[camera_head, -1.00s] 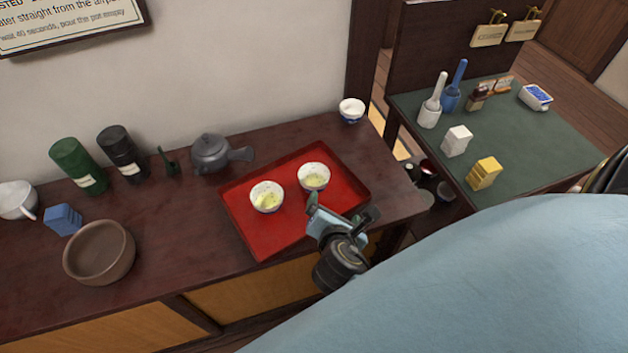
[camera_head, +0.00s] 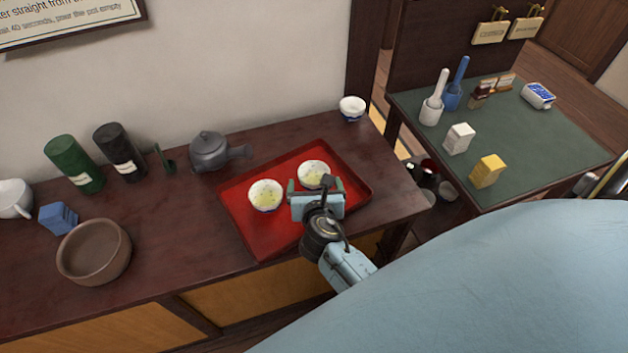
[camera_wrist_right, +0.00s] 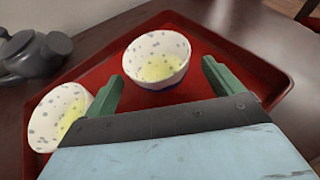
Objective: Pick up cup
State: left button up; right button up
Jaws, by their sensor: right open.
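Two white cups with blue dots and pale green tea stand upright on the red tray. The right cup (camera_head: 313,172) is just beyond my right gripper (camera_head: 315,184). The left cup (camera_head: 265,195) is to the left of that gripper. In the right wrist view, my right gripper (camera_wrist_right: 168,82) is open and empty, its green fingers spread wide. The right cup (camera_wrist_right: 157,60) lies ahead between and a little beyond the fingertips, nearer the left one. The left cup (camera_wrist_right: 58,115) is outside the left finger. A third white cup (camera_head: 352,108) stands at the counter's back right. My left gripper is not in view.
The red tray (camera_head: 262,245) lies on a dark wooden counter (camera_head: 190,240). A grey teapot (camera_head: 210,152) stands behind the tray; it also shows in the right wrist view (camera_wrist_right: 30,55). A brown bowl (camera_head: 94,252) and canisters are left. A green-topped table (camera_head: 545,140) with small items is right.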

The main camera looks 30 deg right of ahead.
aim_at(313, 173)
jog(key=b+x, duration=0.1)
jog(key=x, duration=0.3)
jog(key=shift+f, duration=0.15)
jog(key=shift+w, duration=0.15)
jog(key=c, duration=1)
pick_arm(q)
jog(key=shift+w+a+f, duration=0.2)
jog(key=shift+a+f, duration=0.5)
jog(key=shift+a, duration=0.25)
pick_arm(e)
jog(key=shift+c, duration=0.6)
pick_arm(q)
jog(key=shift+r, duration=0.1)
